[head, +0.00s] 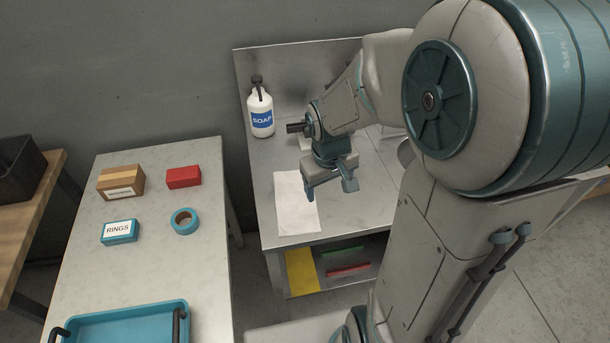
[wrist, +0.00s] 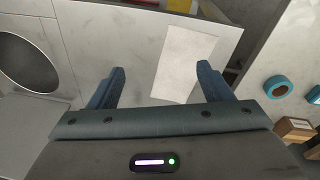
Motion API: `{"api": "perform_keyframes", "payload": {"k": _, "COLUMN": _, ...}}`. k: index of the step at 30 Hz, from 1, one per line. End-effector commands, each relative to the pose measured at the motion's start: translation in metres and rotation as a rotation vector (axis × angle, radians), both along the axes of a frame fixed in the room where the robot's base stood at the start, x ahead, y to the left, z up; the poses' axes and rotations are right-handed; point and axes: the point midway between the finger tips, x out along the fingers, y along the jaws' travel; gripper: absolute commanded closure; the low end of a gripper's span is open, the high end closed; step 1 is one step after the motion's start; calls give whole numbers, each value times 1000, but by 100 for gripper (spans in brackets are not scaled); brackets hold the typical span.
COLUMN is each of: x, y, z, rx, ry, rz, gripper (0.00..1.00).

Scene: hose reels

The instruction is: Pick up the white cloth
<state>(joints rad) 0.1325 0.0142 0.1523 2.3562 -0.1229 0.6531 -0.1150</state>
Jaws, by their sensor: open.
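The white cloth (head: 294,206) lies flat on the metal counter (head: 352,212), near its front left corner. It also shows in the wrist view (wrist: 184,62), ahead of my fingers and towards the right one. My gripper (head: 331,188) is open and empty above the counter, at the right side of the cloth in the head view. In the wrist view my two fingers (wrist: 160,88) are spread apart, with counter and part of the cloth's near edge between them. I cannot tell the exact height of the fingers above the counter.
A soap bottle (head: 261,110) stands at the counter's back left. A round basin (wrist: 26,64) is beside my gripper. The left table (head: 150,262) holds a red box (head: 183,177), blue tape (head: 185,221), a rings box (head: 120,231), a cardboard box (head: 121,182) and a blue tray (head: 128,312).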

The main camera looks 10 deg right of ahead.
Motion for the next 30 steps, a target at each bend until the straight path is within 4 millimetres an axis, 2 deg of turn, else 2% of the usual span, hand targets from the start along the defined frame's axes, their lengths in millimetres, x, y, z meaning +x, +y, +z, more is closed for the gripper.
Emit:
{"api": "perform_keyframes", "payload": {"k": 6, "x": 25, "y": 4, "z": -53, "rx": 25, "ry": 85, "rz": 88, "gripper": 27}}
{"api": "perform_keyframes", "payload": {"k": 10, "x": 32, "y": 7, "z": -77, "rx": 45, "ry": 112, "rz": 124, "gripper": 27}}
{"api": "perform_keyframes", "payload": {"k": 23, "x": 37, "y": 11, "z": -109, "rx": 62, "ry": 129, "rz": 152, "gripper": 27}}
{"api": "perform_keyframes", "payload": {"k": 30, "x": 36, "y": 11, "z": -140, "rx": 62, "ry": 129, "rz": 153, "gripper": 27}}
